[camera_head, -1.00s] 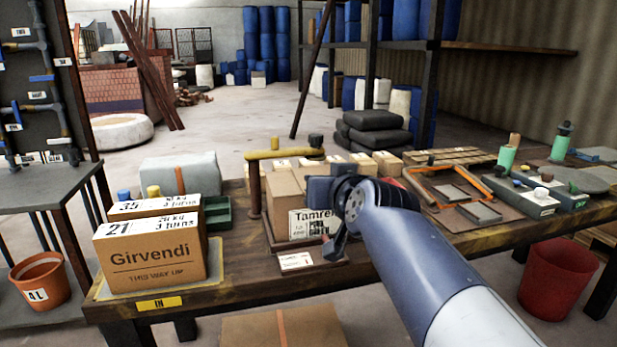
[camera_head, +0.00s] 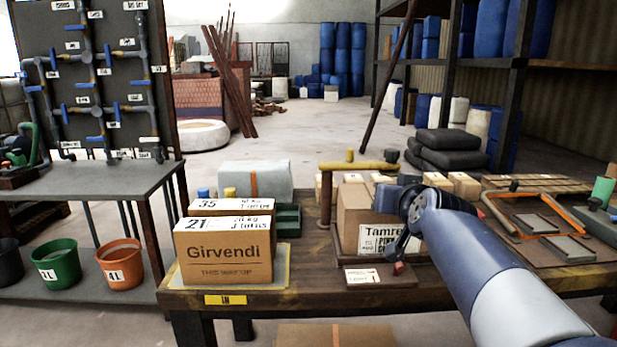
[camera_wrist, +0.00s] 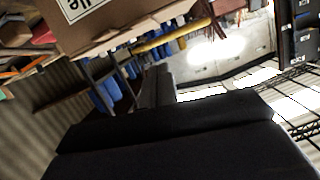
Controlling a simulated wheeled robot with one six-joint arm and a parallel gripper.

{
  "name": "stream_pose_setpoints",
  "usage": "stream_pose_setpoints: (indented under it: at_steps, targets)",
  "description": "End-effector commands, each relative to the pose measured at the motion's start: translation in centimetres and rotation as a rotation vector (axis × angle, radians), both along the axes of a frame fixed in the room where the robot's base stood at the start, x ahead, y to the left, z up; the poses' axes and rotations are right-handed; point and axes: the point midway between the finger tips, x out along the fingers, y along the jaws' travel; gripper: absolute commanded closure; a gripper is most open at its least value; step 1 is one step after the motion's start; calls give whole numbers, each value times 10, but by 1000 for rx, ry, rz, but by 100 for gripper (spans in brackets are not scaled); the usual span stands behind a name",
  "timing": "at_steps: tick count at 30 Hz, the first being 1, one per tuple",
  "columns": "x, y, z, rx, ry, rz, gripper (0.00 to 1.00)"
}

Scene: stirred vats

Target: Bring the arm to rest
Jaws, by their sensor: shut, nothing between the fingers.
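My arm comes in from the lower right of the head view. My gripper (camera_head: 400,262) hangs at its end, dark and partly hidden by the wrist. It is in front of a cardboard box labelled "Tamre…" (camera_head: 350,215) on the workbench (camera_head: 330,297). Whether it touches the box or a small labelled board (camera_head: 365,277) below it, I cannot tell. In the wrist view the dark fingers (camera_wrist: 158,85) are together, with nothing seen between them. A cardboard box with an upside-down label (camera_wrist: 110,25) shows close at the upper left there.
A carton marked "Girvendi" (camera_head: 222,258) and another behind it stand on the bench's left end. A yellow bar on a post (camera_head: 358,167) rises behind the gripper. An orange-framed rack (camera_head: 545,225) is at right. A pipe panel (camera_head: 95,75) and buckets stand left. Floor behind is open.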

Motion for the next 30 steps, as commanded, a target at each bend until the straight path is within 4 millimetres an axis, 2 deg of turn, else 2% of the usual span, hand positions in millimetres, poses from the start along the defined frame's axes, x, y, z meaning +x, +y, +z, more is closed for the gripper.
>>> stream_pose_setpoints:
  at_steps: [6, 15, 30]
  targets:
    - [31, 1, -16, 0, 1, 1, 100]
    - [27, 1, -44, 1, 1, 0, 100]
    - [27, 1, -48, 1, 2, 0, 100]
